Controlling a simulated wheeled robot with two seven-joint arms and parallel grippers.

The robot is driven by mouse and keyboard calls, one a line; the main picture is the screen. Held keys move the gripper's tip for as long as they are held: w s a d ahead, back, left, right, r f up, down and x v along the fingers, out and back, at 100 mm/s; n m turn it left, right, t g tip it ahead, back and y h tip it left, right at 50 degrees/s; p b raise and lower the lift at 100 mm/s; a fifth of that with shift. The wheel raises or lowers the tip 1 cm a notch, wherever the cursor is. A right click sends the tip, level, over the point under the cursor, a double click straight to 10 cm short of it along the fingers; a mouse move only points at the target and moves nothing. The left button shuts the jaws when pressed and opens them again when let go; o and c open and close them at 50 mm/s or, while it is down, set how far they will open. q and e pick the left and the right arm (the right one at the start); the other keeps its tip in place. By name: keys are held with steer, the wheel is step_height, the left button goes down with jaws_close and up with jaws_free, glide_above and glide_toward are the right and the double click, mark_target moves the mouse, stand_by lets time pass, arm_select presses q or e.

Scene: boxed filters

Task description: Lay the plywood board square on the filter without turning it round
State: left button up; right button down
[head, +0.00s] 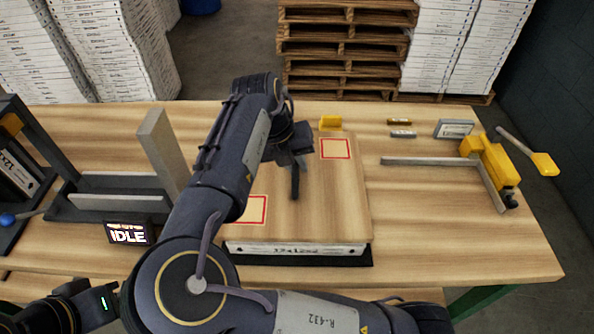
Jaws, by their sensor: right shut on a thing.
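The plywood board (335,205) is over the filter (295,249), whose white printed front edge shows just below the board's front edge. The board's sides run roughly in line with the filter's front corners; I cannot tell whether it rests fully on it. Red-outlined squares show at its far right and near left. My right gripper (297,180) is over the middle of the board, shut on it; the grip point is mostly hidden by the gripper. My right arm covers the board's left side. Of my left arm only a dark link shows at the bottom left; its gripper is out of view.
A dark mat (371,254) lies under the filter. A yellow block (330,122) stands behind the board. A yellow and grey clamp (488,172) and a yellow-ended tool (542,163) lie right. A grey fixture (163,150) and an IDLE display (127,233) stand left. The table's front right is clear.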

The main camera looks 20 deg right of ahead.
steer(key=shift+a+x, duration=0.2)
steer(key=shift+x, duration=0.7)
steer(key=shift+a+x, duration=0.2)
steer(key=shift+x, duration=0.7)
steer(key=shift+w+f, duration=0.15)
steer(key=shift+f, duration=0.05)
steer(key=c, duration=1.4)
jaws_free()
steer(key=shift+f, duration=0.1)
steer(key=v, duration=1.2)
